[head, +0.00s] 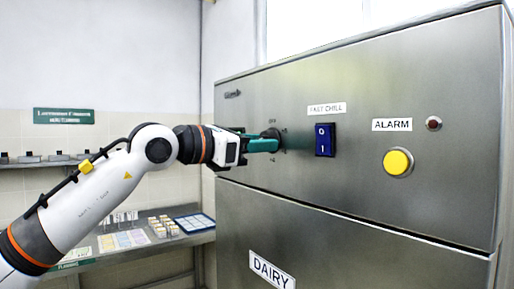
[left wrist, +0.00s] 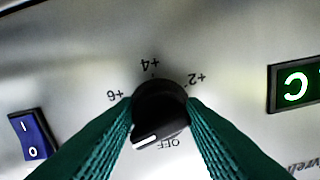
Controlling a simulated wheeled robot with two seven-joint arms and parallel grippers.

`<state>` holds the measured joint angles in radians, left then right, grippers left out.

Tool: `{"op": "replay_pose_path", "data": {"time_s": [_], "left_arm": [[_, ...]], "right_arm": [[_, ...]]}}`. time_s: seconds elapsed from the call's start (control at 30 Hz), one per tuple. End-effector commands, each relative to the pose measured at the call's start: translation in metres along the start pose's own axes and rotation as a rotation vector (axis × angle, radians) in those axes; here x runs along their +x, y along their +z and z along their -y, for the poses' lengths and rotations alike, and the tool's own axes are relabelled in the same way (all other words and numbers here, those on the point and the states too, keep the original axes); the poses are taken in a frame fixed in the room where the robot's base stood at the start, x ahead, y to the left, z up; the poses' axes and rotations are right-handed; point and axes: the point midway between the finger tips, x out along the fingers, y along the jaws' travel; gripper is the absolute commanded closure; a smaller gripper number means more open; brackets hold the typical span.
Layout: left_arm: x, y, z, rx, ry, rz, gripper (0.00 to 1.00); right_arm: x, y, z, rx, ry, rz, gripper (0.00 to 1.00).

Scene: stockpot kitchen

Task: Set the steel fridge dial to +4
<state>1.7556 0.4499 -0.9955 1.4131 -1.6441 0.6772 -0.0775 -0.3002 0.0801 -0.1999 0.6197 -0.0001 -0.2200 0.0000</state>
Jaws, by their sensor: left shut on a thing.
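The black fridge dial (head: 272,133) is on the upper steel door, left of the blue switch. My left gripper (head: 266,144), with green fingers, reaches it from the left and is shut on it. In the left wrist view the dial (left wrist: 160,103) sits between the two green fingertips (left wrist: 162,112). That view is upside down: +6 is at the dial's left, +4 at its top, +2 at its right and OFF below. A white mark on the dial's face points to the lower left of the picture, away from +4. My right gripper is not in view.
The blue rocker switch (head: 325,140) is close to the dial's right. A yellow button (head: 398,163) and dark alarm lamp (head: 433,123) are farther right. A green display (left wrist: 296,87) shows in the left wrist view. A counter with trays (head: 193,222) stands behind, left of the fridge.

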Motion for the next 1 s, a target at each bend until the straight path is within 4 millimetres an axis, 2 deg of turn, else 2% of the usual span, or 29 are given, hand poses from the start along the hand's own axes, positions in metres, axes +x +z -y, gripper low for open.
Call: {"op": "replay_pose_path", "data": {"time_s": [0.4, 1.0], "left_arm": [[-0.001, -0.002, 0.001, 0.39, -0.002, -0.005, 0.86], [-0.001, -0.004, 0.002, 0.959, -0.004, -0.004, 0.86]], "right_arm": [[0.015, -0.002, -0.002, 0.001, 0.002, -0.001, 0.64], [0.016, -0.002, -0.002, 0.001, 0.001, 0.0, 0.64]]}}
